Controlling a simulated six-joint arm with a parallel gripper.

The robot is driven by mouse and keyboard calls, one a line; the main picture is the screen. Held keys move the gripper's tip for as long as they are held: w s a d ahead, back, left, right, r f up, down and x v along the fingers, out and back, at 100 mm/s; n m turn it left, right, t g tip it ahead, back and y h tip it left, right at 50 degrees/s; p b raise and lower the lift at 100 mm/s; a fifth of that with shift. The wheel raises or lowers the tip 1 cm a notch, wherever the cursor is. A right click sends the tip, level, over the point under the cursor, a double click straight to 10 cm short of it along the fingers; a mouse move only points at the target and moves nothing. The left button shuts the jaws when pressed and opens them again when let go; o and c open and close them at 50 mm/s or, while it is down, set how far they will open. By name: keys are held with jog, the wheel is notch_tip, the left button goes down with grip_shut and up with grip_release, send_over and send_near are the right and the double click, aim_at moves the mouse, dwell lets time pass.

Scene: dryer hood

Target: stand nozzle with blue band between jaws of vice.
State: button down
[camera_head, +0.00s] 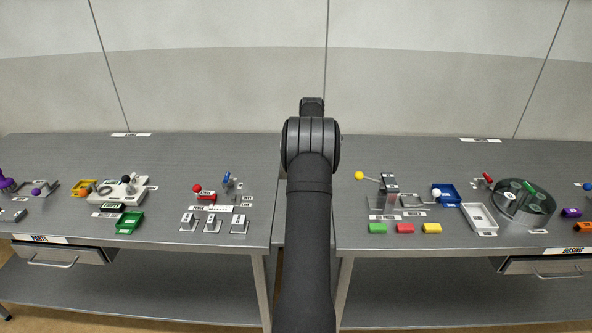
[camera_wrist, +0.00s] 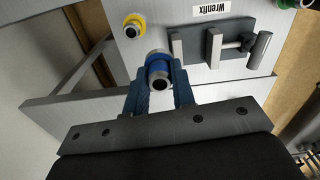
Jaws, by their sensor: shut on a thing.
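In the wrist view my gripper (camera_wrist: 160,95) has blue fingers, shut on the nozzle with the blue band (camera_wrist: 158,70). The nozzle is a short grey metal piece with a dark bore facing the camera and a blue ring around it. The vice (camera_wrist: 214,45) stands just beyond and to the right of the nozzle, with two grey upright jaws, a gap between them, a screw and a bar handle. The held nozzle is outside that gap, near the left jaw. Its height above the surface cannot be told. In the head view my arm hides gripper, nozzle and vice.
A nozzle with a yellow band (camera_wrist: 134,26) is at upper left in the wrist view. A green-banded piece shows at the top right edge (camera_wrist: 284,3). A "Wrenfix" label (camera_wrist: 211,9) lies behind the vice. In the head view, small fixtures crowd both the left bench (camera_head: 60,150) and right bench (camera_head: 420,155).

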jog(key=s+a+r+m, duration=0.1)
jog(key=s+m, duration=0.4)
jog(key=m, duration=0.8)
jog(key=shift+s+a+r, duration=0.25)
jog(key=shift+s+a, duration=0.05)
jog(key=shift+a, duration=0.2)
jog(key=shift+f, duration=4.25)
jog(key=c, duration=1.1)
grip_release()
